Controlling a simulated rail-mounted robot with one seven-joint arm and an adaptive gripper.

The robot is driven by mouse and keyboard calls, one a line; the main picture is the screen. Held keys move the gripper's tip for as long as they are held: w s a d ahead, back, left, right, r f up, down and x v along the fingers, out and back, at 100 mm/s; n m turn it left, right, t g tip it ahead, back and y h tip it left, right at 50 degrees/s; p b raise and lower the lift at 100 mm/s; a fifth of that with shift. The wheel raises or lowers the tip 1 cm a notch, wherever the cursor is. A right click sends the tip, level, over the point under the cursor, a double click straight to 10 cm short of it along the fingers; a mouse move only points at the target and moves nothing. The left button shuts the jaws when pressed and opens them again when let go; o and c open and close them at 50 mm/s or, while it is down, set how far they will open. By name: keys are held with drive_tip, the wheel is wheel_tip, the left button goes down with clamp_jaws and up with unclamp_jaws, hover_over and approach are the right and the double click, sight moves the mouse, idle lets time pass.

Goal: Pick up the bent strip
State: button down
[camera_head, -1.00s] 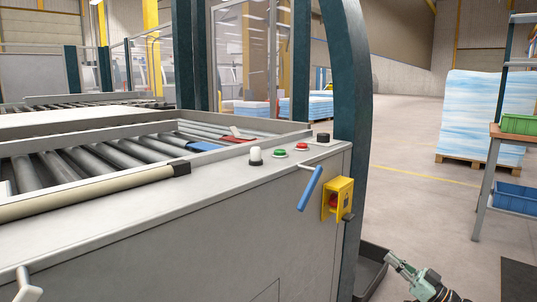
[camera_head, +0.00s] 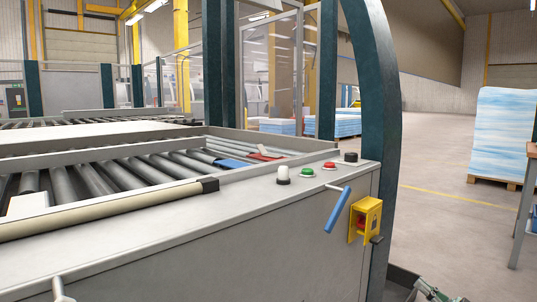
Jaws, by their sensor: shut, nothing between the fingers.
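I cannot make out a bent strip for certain. A blue piece (camera_head: 233,163) and a red piece (camera_head: 264,156) lie at the far right end of the roller bed, with a small pale piece (camera_head: 263,149) by the red one. They are too small to tell their shape. My gripper (camera_head: 420,286) is at the bottom right edge, partly cut off. It is shut and empty, outside the machine and far from these pieces.
The roller bed (camera_head: 88,180) sits inside the grey machine frame (camera_head: 230,240). A blue handle (camera_head: 337,209) and a yellow switch box (camera_head: 366,219) stick out from its side. A dark tray (camera_head: 398,278) is beside my gripper. Open floor (camera_head: 440,215) lies to the right.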

drive_tip(key=c, duration=0.7)
unclamp_jaws()
drive_tip(key=shift+o, duration=0.2)
